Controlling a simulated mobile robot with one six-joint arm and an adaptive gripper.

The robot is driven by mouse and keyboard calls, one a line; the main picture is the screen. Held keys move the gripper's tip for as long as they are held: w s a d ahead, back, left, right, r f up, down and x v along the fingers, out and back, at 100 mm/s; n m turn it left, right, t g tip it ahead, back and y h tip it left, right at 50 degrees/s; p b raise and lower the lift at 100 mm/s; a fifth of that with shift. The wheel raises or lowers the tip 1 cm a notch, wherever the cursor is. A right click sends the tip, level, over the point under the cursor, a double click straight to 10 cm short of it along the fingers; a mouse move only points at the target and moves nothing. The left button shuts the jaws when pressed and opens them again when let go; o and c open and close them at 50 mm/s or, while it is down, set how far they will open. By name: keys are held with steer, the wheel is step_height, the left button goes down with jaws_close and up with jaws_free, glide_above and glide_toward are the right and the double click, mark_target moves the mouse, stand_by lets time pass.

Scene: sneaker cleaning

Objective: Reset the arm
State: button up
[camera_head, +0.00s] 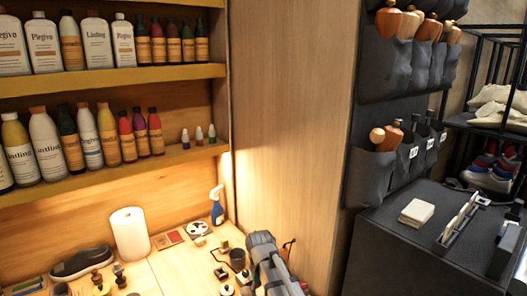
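A grey and black part of my arm (268,262) rises from the bottom edge, in front of the right end of the wooden workbench (165,265). I cannot make out any gripper fingers in this view. What my gripper holds, if anything, is not shown.
On the bench are a paper towel roll (130,234), a dark shoe (82,264), a blue spray bottle (217,206) and several small jars and brushes. Shelves of bottles (110,75) stand behind. A wooden panel (285,110) rises at the right; beyond it is a dark cabinet (395,255).

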steer(key=s+d+f+m+b, duration=0.2)
steer(key=s+d, duration=0.3)
steer(key=d, duration=0.4)
steer(key=s+d+f+m+b, duration=0.2)
steer(key=s+d+f+b, duration=0.1)
steer(key=d, duration=0.5)
steer(key=s+f, duration=0.1)
steer(key=s, duration=0.1)
steer(key=shift+s+d+t, duration=0.35)
steer(key=shift+s+t, duration=0.05)
